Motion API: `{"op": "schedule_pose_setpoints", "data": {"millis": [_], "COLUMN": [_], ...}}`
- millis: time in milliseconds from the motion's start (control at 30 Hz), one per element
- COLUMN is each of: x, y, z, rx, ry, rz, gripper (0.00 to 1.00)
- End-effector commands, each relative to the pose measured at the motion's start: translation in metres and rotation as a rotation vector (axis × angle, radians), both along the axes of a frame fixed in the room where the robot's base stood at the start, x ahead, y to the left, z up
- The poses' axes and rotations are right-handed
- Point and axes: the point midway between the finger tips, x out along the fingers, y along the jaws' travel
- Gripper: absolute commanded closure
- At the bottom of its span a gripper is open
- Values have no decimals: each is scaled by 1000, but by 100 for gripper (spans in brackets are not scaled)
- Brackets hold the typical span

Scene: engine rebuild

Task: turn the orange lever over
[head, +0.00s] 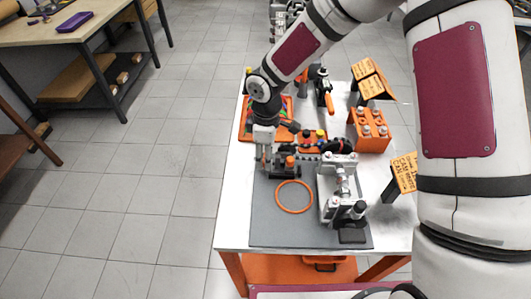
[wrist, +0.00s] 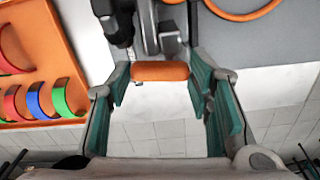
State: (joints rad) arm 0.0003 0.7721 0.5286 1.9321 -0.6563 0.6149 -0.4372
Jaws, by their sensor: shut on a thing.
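The orange lever (wrist: 160,71) shows in the wrist view as a short orange bar lying crosswise between the two teal finger pads. My gripper (wrist: 160,88) is shut on it, with one finger at each end of the bar. A grey metal part joins the scene just behind the bar. In the head view my gripper (head: 264,162) points down at the left edge of the grey mat, beside a small dark unit with an orange top (head: 290,162). The lever cannot be made out clearly there.
An orange ring (head: 294,197) lies on the grey mat (head: 285,232). A grey engine block (head: 340,190) stands right of it. An orange tray (wrist: 45,62) with coloured half rings lies left in the wrist view. An orange box (head: 370,132) stands at the back right.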

Motion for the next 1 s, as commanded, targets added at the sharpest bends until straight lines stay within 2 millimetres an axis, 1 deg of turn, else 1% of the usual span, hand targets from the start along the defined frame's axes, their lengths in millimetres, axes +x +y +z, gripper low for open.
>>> {"op": "schedule_pose_setpoints", "data": {"millis": [167, 200, 267, 300, 567, 667, 767, 867, 1000], "x": [0, 0, 0, 0, 0, 1, 1, 1, 2], "y": [0, 0, 0, 0, 0, 0, 0, 0, 0], "z": [0, 0, 0, 0, 0, 4, 14, 32, 62], "rx": [1, 1, 1, 1, 0, 1, 1, 1, 2], "ry": [0, 0, 0, 0, 0, -1, -2, -4, -5], "rz": [1, 2, 2, 2, 2, 2, 1, 1, 1], "gripper": [81, 49, 35, 33, 33, 33, 33, 33, 33]}}
